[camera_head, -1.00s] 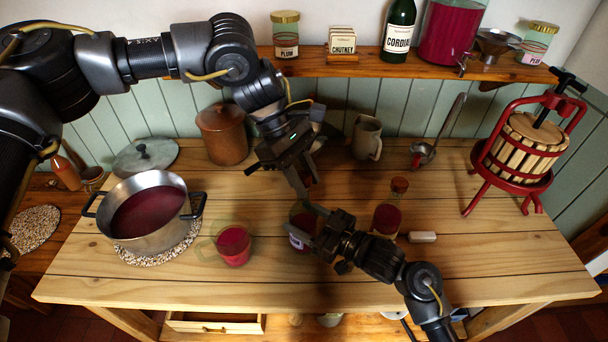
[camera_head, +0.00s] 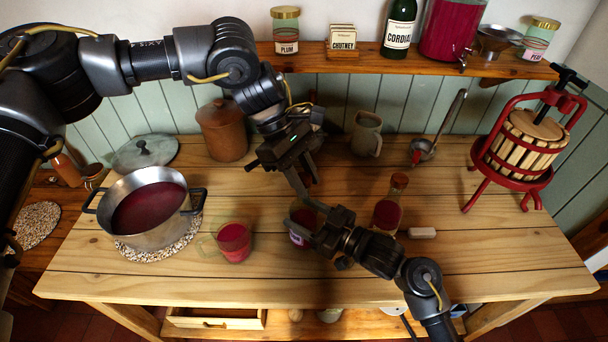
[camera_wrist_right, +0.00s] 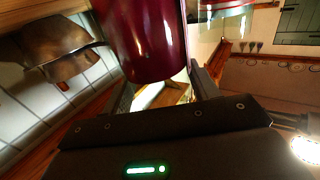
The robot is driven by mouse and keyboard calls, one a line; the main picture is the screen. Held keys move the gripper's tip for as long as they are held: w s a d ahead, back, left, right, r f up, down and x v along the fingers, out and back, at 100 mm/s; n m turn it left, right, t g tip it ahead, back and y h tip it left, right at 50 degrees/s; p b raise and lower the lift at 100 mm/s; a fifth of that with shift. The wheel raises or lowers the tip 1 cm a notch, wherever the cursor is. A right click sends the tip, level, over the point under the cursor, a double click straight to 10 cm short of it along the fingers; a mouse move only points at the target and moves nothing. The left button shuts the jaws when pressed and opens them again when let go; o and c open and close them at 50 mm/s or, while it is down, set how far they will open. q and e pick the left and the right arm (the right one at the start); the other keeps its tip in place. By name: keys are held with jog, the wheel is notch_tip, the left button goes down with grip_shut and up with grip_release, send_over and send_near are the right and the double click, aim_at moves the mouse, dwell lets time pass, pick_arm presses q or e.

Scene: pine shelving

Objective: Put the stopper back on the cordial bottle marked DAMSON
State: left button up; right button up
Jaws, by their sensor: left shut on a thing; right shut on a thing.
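My right gripper (camera_head: 312,218) is shut on a bottle of dark red liquid (camera_head: 298,238), which stands at the middle of the table. Its pale label shows only in part and I cannot read it. The bottle's dark red body (camera_wrist_right: 148,40) also fills the space beyond the jaws in the right wrist view. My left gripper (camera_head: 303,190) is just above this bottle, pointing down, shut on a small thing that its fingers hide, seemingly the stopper. The bottle's mouth is hidden by the grippers, so I cannot tell whether the two touch.
A second red bottle with a cork (camera_head: 387,213) stands right of my right gripper, near a small pale block (camera_head: 422,232). A glass mug (camera_head: 234,243) and a steel pot (camera_head: 150,238) are left.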

pick_arm(q)
jog(key=o, duration=1)
jog(key=shift+f, duration=0.2)
jog(key=shift+r, duration=0.1)
jog(key=v, duration=1.2)
pick_arm(e)
jog(key=o, duration=1.5)
jog(key=shift+c, duration=0.2)
pick_arm(q)
jog(key=shift+w, duration=0.1)
pick_arm(e)
jog(key=shift+s+d, duration=0.1)
